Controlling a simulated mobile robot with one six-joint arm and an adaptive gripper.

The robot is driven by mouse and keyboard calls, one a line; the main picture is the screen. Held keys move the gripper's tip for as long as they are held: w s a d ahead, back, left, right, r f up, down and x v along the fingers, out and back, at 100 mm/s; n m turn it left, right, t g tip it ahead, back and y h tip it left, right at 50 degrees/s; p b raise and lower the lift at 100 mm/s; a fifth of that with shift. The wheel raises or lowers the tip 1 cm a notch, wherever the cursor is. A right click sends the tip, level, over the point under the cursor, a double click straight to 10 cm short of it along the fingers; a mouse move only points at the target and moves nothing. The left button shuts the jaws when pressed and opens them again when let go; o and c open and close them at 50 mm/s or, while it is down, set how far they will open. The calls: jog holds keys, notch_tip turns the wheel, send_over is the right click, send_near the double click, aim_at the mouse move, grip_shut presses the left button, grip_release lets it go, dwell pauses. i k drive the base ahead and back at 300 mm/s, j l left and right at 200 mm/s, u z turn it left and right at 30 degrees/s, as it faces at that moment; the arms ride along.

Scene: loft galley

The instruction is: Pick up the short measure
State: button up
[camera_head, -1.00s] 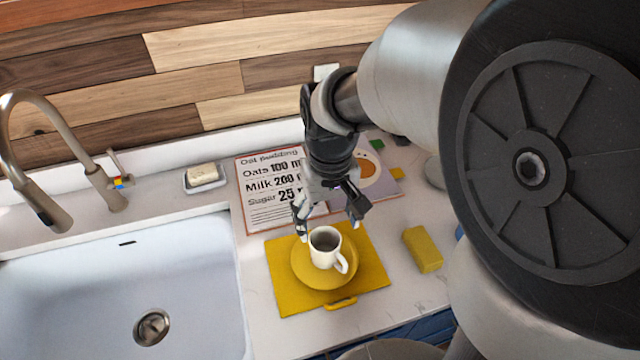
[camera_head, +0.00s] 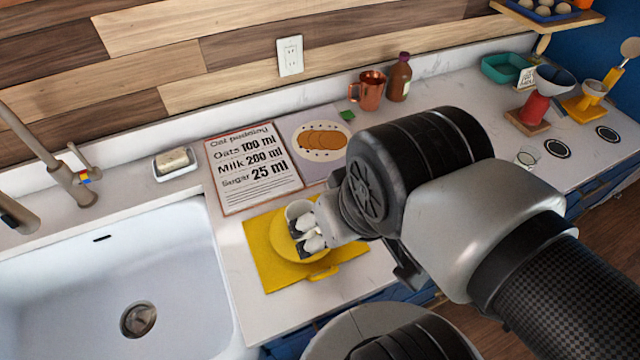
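No object is clearly marked as the short measure, so I cannot tell which one it is.
A recipe card (camera_head: 254,172) and a picture card (camera_head: 320,140) lie behind the mat. A copper mug (camera_head: 368,92) and a brown bottle (camera_head: 399,78) stand at the back. The sink (camera_head: 60,285) is at left. Black discs (camera_head: 558,148) lie at right.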

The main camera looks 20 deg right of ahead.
aim_at(527, 157)
jog(key=z, duration=2.1)
jog(key=i+l+u, duration=0.15)
jog(key=u, duration=0.2)
jog(key=i+l+u, duration=0.35)
jog(key=l+u, duration=0.15)
jog(key=u, duration=0.25)
jog(key=i, duration=0.05)
